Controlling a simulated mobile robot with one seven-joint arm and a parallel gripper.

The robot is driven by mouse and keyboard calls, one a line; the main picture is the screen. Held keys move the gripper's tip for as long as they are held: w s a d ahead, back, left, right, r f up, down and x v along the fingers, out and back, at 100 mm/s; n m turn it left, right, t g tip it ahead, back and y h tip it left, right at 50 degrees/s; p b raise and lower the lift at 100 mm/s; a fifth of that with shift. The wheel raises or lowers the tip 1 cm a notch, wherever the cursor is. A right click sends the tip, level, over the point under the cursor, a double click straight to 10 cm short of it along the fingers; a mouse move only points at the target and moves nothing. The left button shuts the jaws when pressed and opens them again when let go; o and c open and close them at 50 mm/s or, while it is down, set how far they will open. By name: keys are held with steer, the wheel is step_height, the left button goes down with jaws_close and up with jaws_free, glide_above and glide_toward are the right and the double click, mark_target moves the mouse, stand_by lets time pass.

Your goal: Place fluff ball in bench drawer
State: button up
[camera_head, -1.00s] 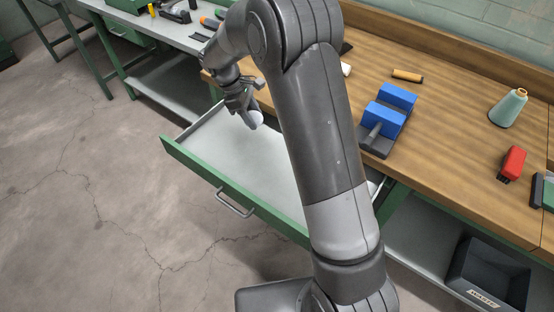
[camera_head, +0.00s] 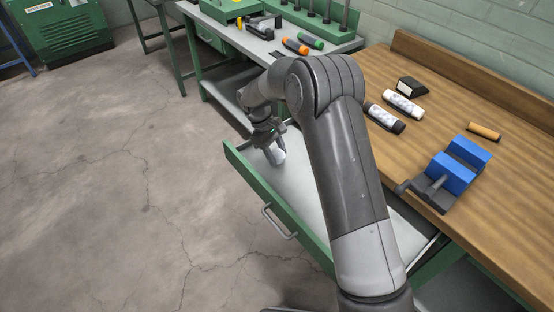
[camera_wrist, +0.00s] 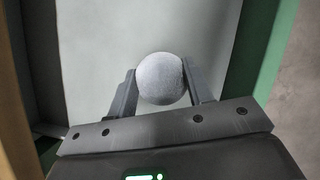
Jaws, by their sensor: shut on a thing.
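The fluff ball (camera_wrist: 161,79) is a pale grey-white round ball, held between the two fingers of my gripper (camera_wrist: 162,90) in the wrist view. In the head view the ball (camera_head: 276,157) shows pale at the tip of my gripper (camera_head: 270,146). The bench drawer (camera_head: 283,219) is pulled open, with a green front, a metal handle and a light grey floor. My gripper is over the far-left part of the drawer, with the drawer floor behind the ball. I cannot tell exactly how high the ball is above the floor. My arm hides part of the drawer.
The wooden bench top (camera_head: 500,95) carries a blue vise (camera_head: 455,170), two rolls (camera_head: 403,103) and an orange-brown cylinder (camera_head: 484,131). A grey side bench (camera_head: 262,42) with tools stands behind. The concrete floor at left is clear.

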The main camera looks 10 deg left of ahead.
mark_target(277, 160)
steer(key=shift+f, duration=1.75)
steer(key=shift+f, duration=0.15)
steer(key=o, duration=0.9)
steer(key=shift+o, duration=0.2)
